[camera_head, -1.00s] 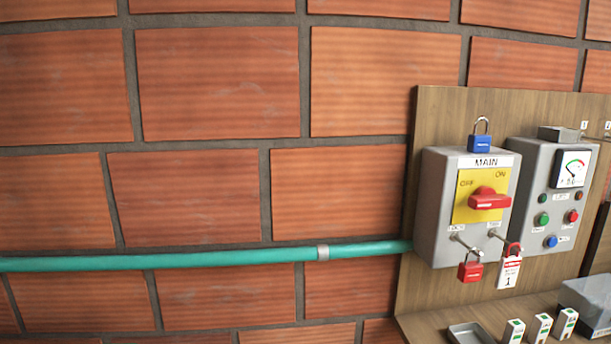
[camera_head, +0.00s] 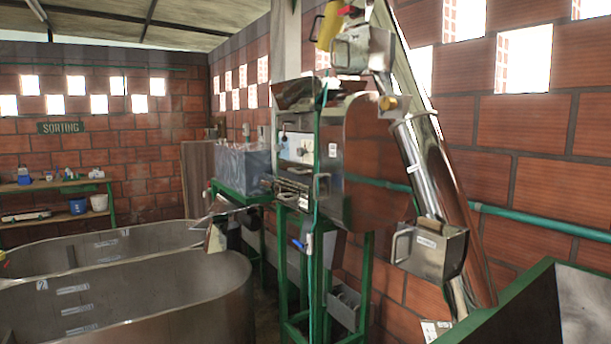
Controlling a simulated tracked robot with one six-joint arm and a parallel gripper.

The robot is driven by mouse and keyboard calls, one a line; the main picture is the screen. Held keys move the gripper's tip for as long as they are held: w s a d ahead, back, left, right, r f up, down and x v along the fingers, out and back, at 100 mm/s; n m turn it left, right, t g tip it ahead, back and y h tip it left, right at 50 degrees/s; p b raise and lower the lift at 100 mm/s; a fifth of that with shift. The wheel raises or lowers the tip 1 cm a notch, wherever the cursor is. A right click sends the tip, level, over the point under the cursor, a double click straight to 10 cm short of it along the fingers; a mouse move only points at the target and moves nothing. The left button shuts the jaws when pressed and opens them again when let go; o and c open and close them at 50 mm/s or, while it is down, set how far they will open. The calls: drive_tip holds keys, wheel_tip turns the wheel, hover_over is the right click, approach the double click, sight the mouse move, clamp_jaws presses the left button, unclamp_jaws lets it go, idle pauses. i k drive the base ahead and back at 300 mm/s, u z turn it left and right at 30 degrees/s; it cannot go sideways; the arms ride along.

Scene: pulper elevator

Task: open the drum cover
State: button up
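The pulper (camera_head: 305,165) stands in the middle on a green frame. A large, curved, shiny metal cover (camera_head: 372,165) on its right side looks like the drum cover. It appears to sit closed against the machine. Its surface mirrors the brick, so its edges are hard to make out. I cannot make out a latch on it. My gripper is not in view.
A slanted metal elevator tube (camera_head: 425,165) rises right of the pulper, with a handled metal box (camera_head: 432,250) low on it. Large metal tanks (camera_head: 190,300) fill the lower left. A green-rimmed hopper (camera_head: 500,305) is at lower right.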

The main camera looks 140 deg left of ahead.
sight(290, 173)
drive_tip(key=u, duration=4.85)
